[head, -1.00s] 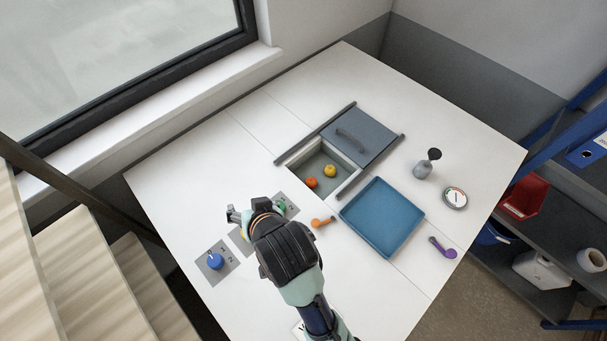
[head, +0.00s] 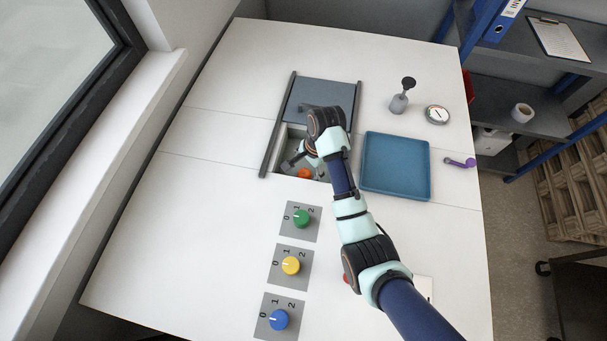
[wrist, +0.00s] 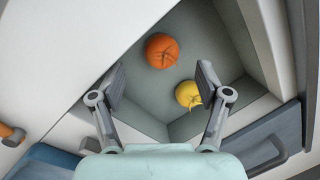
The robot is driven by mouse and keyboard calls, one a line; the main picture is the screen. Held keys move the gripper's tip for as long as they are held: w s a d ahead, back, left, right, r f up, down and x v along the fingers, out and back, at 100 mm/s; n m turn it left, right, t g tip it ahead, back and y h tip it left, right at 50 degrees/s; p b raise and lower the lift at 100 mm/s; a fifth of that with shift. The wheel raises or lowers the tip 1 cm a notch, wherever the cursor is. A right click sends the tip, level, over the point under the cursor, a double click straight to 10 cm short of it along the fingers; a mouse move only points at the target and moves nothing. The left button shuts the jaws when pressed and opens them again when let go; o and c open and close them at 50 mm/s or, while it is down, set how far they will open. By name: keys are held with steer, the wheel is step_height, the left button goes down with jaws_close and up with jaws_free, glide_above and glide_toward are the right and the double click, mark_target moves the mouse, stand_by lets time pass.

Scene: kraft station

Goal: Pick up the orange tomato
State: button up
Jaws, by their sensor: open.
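The orange tomato (head: 304,173) lies on the floor of the grey recessed bin (head: 282,150). In the wrist view the orange tomato (wrist: 161,50) sits just beyond the fingertips, roughly centred between them. A yellow tomato (wrist: 188,94) lies in the same bin, close to the right finger; the arm hides it in the head view. My gripper (wrist: 162,80) is open and empty, and its fingers point toward the bin. In the head view my gripper (head: 304,160) is over the bin. I cannot tell its exact height above the tomatoes.
A grey sliding lid (head: 325,95) with a handle is behind the bin. A blue tray (head: 397,165) is to the right. Green (head: 302,218), yellow (head: 290,265) and blue (head: 279,319) knobs are in front. An orange-handled item (wrist: 12,134) is outside the bin.

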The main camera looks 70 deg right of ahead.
mark_target(305, 173)
steer(key=f, duration=0.5)
steer(key=shift+w+d+f, duration=0.1)
steer(key=shift+w+f, duration=0.05)
steer(key=shift+w, duration=0.25)
steer(key=shift+c, duration=0.3)
steer(key=c, duration=1.1)
